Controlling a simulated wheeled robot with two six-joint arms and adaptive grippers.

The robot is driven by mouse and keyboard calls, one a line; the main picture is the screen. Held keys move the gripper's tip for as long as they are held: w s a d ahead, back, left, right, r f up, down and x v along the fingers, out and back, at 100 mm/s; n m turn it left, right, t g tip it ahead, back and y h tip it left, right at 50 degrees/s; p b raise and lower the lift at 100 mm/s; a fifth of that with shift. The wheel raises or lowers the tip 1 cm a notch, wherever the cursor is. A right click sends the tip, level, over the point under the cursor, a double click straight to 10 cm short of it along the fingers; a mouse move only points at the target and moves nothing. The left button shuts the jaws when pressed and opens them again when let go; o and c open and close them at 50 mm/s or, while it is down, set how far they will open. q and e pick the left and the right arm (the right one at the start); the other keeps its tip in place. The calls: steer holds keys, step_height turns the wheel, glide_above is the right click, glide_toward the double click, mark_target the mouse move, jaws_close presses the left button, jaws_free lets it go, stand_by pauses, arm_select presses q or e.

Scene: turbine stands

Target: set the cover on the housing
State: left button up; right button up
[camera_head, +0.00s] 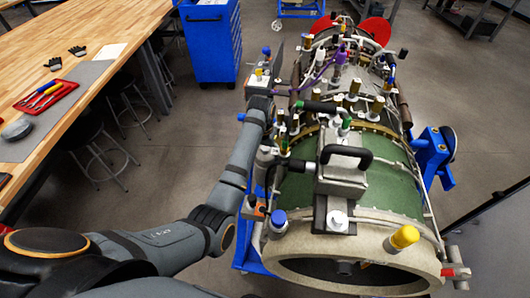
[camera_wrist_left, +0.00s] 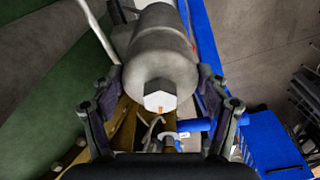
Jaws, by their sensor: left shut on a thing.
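The turbine (camera_head: 405,178), with a green casing and a pale front ring, lies on a blue stand. My left arm runs up along its left side in the head view. My left gripper (camera_head: 275,93) is beside the fittings there, and its tips are hard to make out. In the left wrist view my left gripper (camera_wrist_left: 160,75) is closed around a grey stepped cylinder (camera_wrist_left: 160,45) with a pale hexagonal end, which appears to be the cover. I cannot tell which fitting is the housing. My right gripper is not in view.
A grey box with a black handle (camera_head: 345,172) sits on top of the casing. Valves, pipes and coloured caps crowd around it. A wooden bench (camera_head: 95,40) with a red tool tray (camera_head: 48,97) stands left. A blue cabinet (camera_head: 212,40) is behind.

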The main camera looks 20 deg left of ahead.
arm_select(q)
steer(key=shift+s+f, duration=0.15)
steer(key=shift+f, duration=0.1)
steer(key=shift+s+f, duration=0.15)
steer(key=shift+f, duration=0.1)
steer(key=shift+c, duration=0.3)
steer(key=o, duration=1.5)
steer(key=shift+c, duration=0.2)
steer(key=o, duration=0.3)
steer(key=shift+w, duration=0.25)
steer(key=shift+o, duration=0.2)
steer(key=shift+r, duration=0.1)
